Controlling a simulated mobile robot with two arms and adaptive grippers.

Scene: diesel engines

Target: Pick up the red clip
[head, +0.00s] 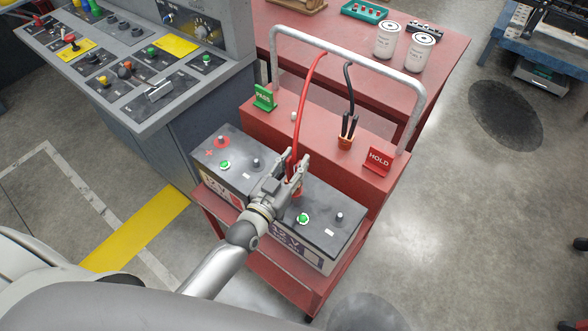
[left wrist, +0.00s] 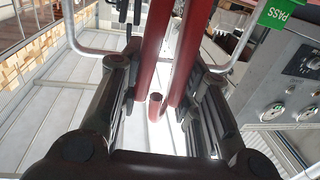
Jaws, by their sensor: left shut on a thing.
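The red clip (head: 298,183) hangs on a red cable (head: 308,82) above the gap between two batteries on the red cart. My left gripper (head: 293,180) is shut on the clip and hides much of it. In the left wrist view the clip's two red handles (left wrist: 151,50) stand between my dark fingers (left wrist: 165,90). I cannot tell from these views how high the clip is above the batteries. My right gripper is not in view.
A black clip (head: 347,128) stands in an orange holder on the cart shelf. A green PASS sign (head: 264,98) and a red HOLD sign (head: 378,160) flank it. The left battery (head: 236,163) and right battery (head: 324,222) sit below. A grey rail (head: 345,48) arches behind.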

